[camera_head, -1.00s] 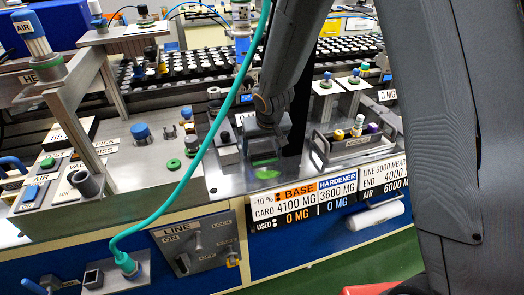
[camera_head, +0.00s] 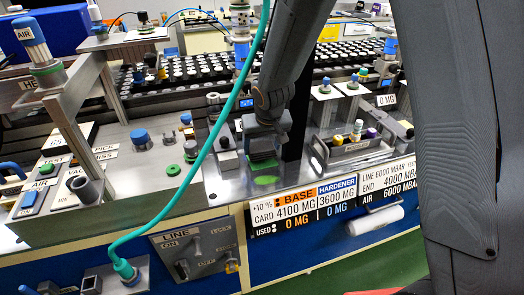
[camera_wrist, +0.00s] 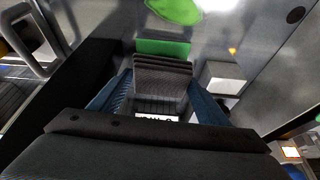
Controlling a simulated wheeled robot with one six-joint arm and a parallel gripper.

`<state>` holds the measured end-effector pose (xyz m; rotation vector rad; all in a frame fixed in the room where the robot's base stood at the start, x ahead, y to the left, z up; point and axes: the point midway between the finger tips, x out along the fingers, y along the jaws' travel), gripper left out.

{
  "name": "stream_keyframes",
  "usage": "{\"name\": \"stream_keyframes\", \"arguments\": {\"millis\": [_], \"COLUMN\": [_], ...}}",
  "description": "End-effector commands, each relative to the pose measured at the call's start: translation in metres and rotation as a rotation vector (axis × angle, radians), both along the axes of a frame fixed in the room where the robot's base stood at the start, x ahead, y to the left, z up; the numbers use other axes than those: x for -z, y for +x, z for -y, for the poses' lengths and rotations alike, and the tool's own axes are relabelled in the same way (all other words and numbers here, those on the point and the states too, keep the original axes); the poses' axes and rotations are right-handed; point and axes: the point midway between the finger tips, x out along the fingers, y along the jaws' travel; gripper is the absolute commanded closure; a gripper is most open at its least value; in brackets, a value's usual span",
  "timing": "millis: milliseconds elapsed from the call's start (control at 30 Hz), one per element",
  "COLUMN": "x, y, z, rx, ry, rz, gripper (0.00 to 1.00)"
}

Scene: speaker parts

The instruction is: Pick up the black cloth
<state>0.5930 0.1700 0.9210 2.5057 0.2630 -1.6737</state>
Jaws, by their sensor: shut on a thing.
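My gripper (camera_head: 262,148) is low over the steel worktop near its front edge. In the wrist view its two blue-padded fingers (camera_wrist: 162,82) are closed on the sides of a dark grey, layered, ridged piece, which looks like the folded black cloth (camera_wrist: 164,66). A green strip (camera_wrist: 163,47) shows at the cloth's far end. A bright green patch (camera_head: 267,180) lies on the steel just in front. I cannot tell whether the cloth touches the worktop.
A small block with a white top (camera_wrist: 224,75) stands close to the right in the wrist view. A metal-handled tray of small bottles (camera_head: 352,145) stands right of the gripper. A green hose (camera_head: 205,142) hangs left. The label board (camera_head: 300,208) is along the front edge.

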Motion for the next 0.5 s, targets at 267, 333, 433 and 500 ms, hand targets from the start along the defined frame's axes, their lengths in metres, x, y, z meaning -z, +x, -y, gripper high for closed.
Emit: {"name": "stream_keyframes", "arguments": {"millis": [267, 333, 433, 500], "x": [-0.054, -0.067, -0.087, -0.088], "y": [0.001, 0.001, 0.001, -0.011], "z": [0.0, -0.001, -0.001, 0.003], "rx": [0.0, 0.0, -0.001, -0.001], "ry": [0.002, 0.003, 0.003, 0.0], "rz": [0.005, 0.004, 0.005, -0.001], "gripper": [0.52, 0.52, 0.52, 0.52]}}
